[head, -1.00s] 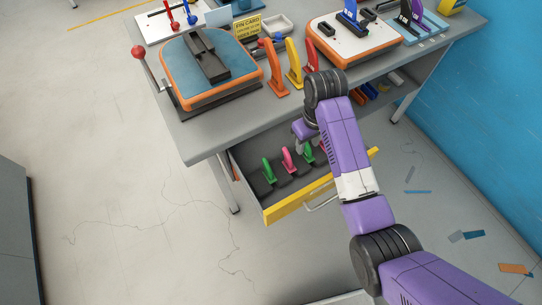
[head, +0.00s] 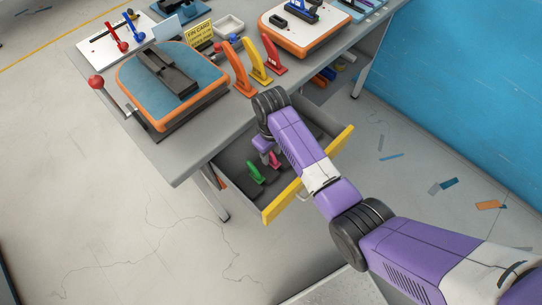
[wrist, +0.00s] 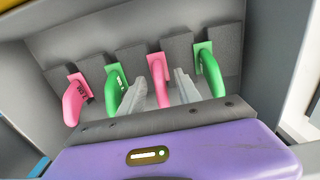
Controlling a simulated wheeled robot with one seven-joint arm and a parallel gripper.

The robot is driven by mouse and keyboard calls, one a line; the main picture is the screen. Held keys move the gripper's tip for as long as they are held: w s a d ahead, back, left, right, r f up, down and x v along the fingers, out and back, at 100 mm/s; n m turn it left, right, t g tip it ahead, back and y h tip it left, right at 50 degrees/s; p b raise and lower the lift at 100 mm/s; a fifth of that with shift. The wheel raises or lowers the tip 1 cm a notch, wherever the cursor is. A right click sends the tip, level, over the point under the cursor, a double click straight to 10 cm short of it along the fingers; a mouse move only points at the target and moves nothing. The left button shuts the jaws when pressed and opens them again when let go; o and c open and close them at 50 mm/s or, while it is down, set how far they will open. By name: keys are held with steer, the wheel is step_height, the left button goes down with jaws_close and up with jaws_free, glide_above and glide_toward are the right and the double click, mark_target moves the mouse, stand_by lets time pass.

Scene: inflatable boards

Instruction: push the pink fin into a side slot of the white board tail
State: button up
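My gripper (wrist: 157,88) is in the open drawer with its two grey fingers apart. A pink fin (wrist: 159,78) stands upright between the fingers in the wrist view, and I see no clear contact. The same pink fin (head: 274,160) shows just below my gripper in the head view. A second pink fin (wrist: 74,100) stands at the left of the wrist view. The white board tail (head: 292,38) with an orange rim lies on the bench at the top of the head view. It has black slot boxes (head: 278,20) and a blue fin; its side slots are small here.
Green fins (wrist: 115,88) (wrist: 209,72) stand on either side of the middle pink fin in grey foam. The drawer has a yellow front (head: 310,175). Orange, yellow and red fins (head: 258,62) stand along the bench edge, beside a blue-topped board (head: 200,75).

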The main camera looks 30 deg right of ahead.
steer(key=shift+f, duration=0.25)
jaws_close()
steer(key=shift+r, duration=0.15)
